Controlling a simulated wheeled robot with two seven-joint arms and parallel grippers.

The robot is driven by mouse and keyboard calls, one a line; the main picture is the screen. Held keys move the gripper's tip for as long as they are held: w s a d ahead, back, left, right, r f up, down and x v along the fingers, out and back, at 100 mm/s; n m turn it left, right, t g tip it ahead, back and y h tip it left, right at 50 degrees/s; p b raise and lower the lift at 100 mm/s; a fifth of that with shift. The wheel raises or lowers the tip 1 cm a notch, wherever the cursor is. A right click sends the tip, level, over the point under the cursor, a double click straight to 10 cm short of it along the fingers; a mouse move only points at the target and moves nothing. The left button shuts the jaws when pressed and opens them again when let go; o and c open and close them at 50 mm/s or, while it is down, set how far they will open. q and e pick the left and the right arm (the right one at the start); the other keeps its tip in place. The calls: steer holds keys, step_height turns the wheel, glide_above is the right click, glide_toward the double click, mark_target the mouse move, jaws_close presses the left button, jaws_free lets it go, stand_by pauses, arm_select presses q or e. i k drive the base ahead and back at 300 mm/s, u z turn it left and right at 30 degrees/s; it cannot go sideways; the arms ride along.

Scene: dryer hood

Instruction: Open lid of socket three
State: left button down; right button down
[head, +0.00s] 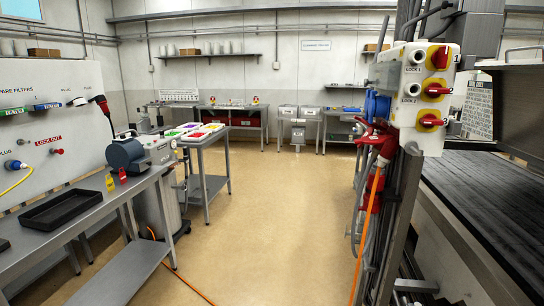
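A white switch box (407,92) on a metal post at the right carries several red rotary switches on yellow plates. A blue socket (377,105) sticks out from its left side, seen edge-on. Red socket parts (372,136) sit just below it, close together. A red and white plug (388,149) with an orange cable (368,215) hangs there. I cannot tell which socket is number three, or whether its lid is open or shut. Neither of my grippers is in view.
A grey bench (105,215) with a black tray (66,208) and a blue-grey pump (128,155) stands at the left. A conveyor (480,205) runs along the right. The floor (255,215) between is mostly clear, with an orange cable at the lower left.

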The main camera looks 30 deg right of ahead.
mark_target(375, 139)
steer(key=z, duration=0.75)
steer(key=i, duration=1)
